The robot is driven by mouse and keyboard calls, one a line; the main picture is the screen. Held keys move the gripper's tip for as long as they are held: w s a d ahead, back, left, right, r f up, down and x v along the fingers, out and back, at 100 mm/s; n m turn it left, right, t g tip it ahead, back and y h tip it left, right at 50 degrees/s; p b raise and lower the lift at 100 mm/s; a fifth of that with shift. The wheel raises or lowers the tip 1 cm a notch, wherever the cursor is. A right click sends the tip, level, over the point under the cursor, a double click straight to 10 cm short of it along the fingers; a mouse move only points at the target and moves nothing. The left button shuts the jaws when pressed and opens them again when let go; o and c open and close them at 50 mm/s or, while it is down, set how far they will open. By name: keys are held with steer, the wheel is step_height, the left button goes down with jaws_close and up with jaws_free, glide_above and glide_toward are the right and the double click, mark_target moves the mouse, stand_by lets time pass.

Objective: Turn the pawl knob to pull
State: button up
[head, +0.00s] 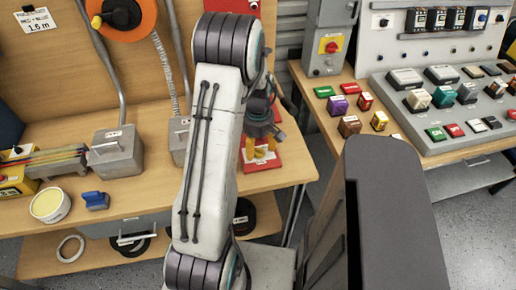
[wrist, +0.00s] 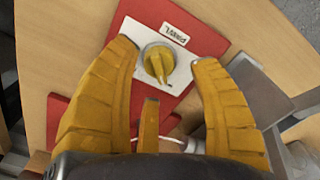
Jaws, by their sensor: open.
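The pawl knob (wrist: 157,61) is a round yellow knob with a raised bar grip. It sits on a white plate (wrist: 188,76) on a red block (wrist: 190,18), beside a small label that seems to read PAWL. My gripper (wrist: 164,52) has yellow fingers, spread open, with one tip on each side of the knob and apart from it. A shorter third finger points at the knob from below. In the head view, my gripper (head: 260,158) hangs over the red block (head: 277,172) on the wooden bench; the knob is hidden there.
A second table at right carries coloured blocks (head: 338,104) and a grey console (head: 440,120). A gap separates the tables.

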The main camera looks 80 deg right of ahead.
steer(key=shift+f, duration=0.8)
jaws_close()
